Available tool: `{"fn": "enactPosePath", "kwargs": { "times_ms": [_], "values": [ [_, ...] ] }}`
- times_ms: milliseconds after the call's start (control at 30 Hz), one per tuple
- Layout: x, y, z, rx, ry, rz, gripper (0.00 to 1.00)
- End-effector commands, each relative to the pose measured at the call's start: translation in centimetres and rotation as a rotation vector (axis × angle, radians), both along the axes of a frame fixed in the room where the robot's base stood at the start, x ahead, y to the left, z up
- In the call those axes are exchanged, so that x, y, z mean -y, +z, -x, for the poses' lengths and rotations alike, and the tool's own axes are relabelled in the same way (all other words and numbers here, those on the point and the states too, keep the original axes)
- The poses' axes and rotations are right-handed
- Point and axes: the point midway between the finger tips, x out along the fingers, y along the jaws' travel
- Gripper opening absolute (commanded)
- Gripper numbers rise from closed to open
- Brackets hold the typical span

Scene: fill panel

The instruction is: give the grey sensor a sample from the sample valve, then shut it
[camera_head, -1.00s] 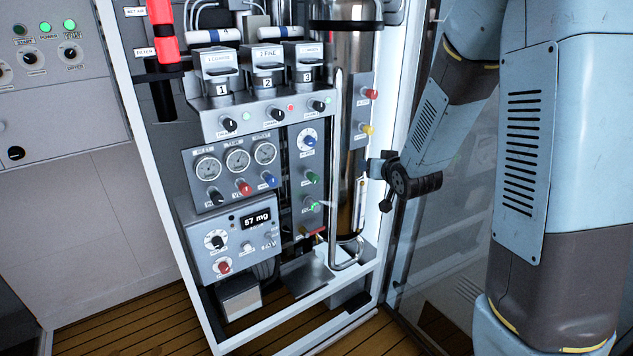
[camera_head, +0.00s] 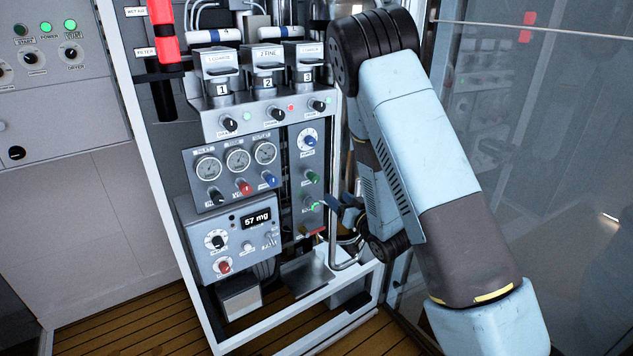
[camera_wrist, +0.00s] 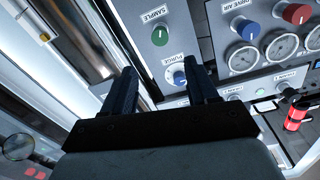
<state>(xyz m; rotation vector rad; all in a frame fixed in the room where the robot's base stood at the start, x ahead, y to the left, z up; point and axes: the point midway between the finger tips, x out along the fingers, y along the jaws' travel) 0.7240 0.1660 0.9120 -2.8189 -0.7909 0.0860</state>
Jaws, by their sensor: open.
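The sample valve is a round green knob (camera_wrist: 160,36) beside a SAMPLE label in the wrist view. No part is clearly labelled as the grey sensor; a grey box with a display (camera_head: 256,218) reads 57 mg.
Gauges with coloured knobs (camera_head: 238,160) are left of the valve panel. A steel tray (camera_head: 308,277) and bent pipe (camera_head: 350,258) are below. The white frame post and glass stand right.

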Motion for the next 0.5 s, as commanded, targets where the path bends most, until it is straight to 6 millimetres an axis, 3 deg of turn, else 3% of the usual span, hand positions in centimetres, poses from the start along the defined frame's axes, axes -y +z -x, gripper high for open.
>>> {"fn": "enactPosePath", "kwargs": {
  "times_ms": [500],
  "values": [
    [-4.5, 0.0, -7.3, 0.001, 0.002, 0.001, 0.58]
  ]
}}
